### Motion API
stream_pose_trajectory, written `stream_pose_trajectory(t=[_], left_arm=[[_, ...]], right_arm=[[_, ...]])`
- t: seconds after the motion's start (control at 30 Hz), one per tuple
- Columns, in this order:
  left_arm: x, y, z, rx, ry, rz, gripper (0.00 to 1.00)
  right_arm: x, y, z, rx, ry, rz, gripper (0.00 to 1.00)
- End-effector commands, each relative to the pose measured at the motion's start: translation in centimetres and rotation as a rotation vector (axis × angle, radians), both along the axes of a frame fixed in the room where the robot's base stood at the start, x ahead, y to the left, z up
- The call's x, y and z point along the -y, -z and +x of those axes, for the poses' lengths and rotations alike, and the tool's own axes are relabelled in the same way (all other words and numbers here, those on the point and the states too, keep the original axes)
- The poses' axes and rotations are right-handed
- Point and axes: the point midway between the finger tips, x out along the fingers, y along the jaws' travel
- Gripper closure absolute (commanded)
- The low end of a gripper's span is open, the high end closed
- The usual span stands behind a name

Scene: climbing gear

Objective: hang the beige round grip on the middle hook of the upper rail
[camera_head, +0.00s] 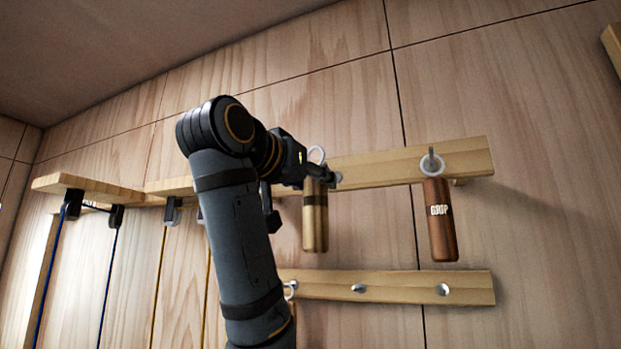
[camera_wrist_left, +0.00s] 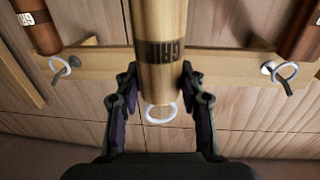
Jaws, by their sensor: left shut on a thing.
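The beige round grip (camera_head: 315,225) hangs upright in my left gripper (camera_head: 318,178), in front of the upper rail (camera_head: 390,170). Its white ring (camera_head: 316,153) sticks up above the gripper. In the left wrist view, which appears upside down, the beige grip (camera_wrist_left: 162,25) fills the middle, with my left gripper's fingers (camera_wrist_left: 160,98) on both sides. Its ring (camera_wrist_left: 160,114) is clear of the fingers and no hook tip shows through it. The middle hook is mostly hidden; a small grey disc (camera_head: 337,178) shows beside the gripper. My right gripper is out of view.
A brown grip (camera_head: 440,220) hangs on the upper rail's right hook. The left wrist view shows brown grips on both sides, one at left (camera_wrist_left: 38,18), one at right (camera_wrist_left: 303,32). A lower rail (camera_head: 400,286) with metal pegs runs below. Ropes hang at the left.

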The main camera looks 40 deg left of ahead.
Motion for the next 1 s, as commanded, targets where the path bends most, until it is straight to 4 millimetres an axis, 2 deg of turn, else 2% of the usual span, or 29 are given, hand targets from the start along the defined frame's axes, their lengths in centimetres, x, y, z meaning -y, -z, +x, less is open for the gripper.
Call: stream_pose_trajectory(t=[0.3, 1.0], left_arm=[[-0.5, 0.2, 2.2, -0.002, 0.000, 0.000, 0.97], [-1.7, 0.7, 6.9, -0.001, 0.000, 0.000, 0.97]], right_arm=[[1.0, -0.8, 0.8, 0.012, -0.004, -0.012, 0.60], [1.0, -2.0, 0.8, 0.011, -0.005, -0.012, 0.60]])
